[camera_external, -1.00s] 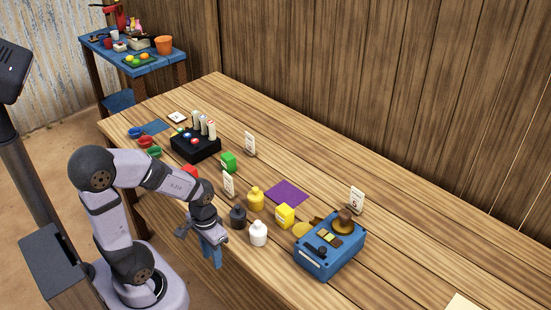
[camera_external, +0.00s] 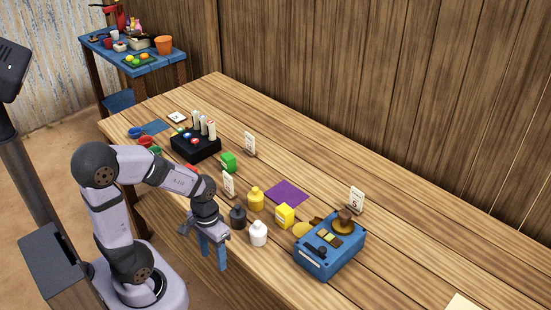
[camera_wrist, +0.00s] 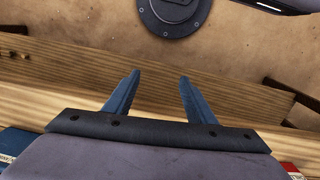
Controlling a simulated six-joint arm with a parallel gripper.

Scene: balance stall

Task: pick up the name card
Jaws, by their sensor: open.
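Three small white upright cards with dark marks stand on the wooden table: one just behind my gripper (camera_external: 228,184), one farther back (camera_external: 250,144), and one behind the blue box (camera_external: 356,200). A pale flat sheet (camera_external: 463,302) lies at the lower right, cut off by the picture edge. I cannot tell which of these is the name card. My gripper (camera_external: 213,264) hangs at the table's near edge, fingers down, open and empty. Its two blue fingers also show in the wrist view (camera_wrist: 160,76), with no card between them.
Near my gripper stand a black bottle (camera_external: 238,218), a white bottle (camera_external: 258,234), a yellow bottle (camera_external: 256,199) and a yellow cube (camera_external: 284,215). A blue box (camera_external: 330,250) stands to the right. The right side of the table is mostly clear.

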